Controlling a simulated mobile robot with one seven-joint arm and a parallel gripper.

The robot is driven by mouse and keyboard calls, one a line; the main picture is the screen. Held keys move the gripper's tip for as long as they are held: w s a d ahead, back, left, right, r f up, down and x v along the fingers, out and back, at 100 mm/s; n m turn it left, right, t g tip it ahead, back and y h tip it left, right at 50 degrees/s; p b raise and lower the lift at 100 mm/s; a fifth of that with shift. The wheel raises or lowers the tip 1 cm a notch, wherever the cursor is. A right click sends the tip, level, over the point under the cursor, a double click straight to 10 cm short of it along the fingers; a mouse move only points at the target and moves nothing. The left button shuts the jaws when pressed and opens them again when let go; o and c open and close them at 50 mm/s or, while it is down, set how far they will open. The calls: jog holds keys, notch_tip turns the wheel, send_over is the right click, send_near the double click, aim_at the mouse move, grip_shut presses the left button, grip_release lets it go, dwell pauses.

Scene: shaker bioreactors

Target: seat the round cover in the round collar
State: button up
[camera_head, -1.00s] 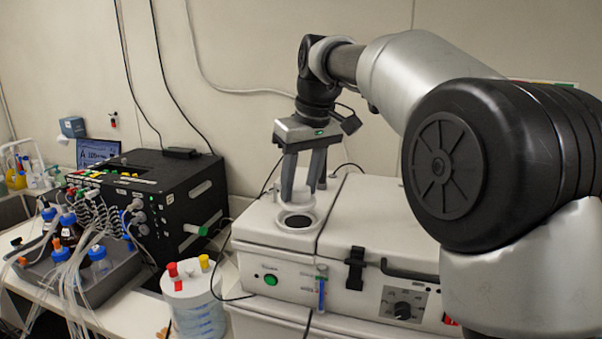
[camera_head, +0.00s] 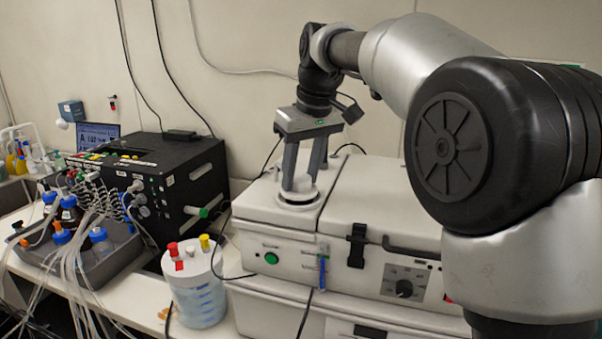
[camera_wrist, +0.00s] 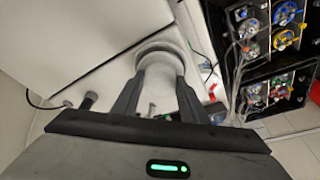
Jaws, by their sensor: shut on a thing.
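My gripper (camera_head: 300,184) is shut on the round white cover (camera_head: 299,188), with its fingers on either side of the cover's raised grip. The cover is at the round white collar (camera_head: 287,203) on top of the white shaker box, and its lower part fills the collar's opening. In the wrist view the cover (camera_wrist: 158,75) is between the fingertips, and the collar's rim (camera_wrist: 158,47) shows around it. I cannot tell from these views whether the cover is fully down, as the fingers hide part of its edge.
The white shaker box (camera_head: 255,225) has a latched lid on the right. A black instrument (camera_head: 165,185) with tubes and blue-capped bottles stands to the left. The wall is close behind.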

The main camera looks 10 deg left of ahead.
jog(key=shift+f+b, duration=0.6)
jog(key=shift+f, duration=0.35)
jog(key=o, duration=1.1)
jog(key=p+v, duration=0.3)
jog(key=v, duration=1.4)
jog(key=shift+d+r, duration=0.15)
jog(key=shift+r, duration=0.05)
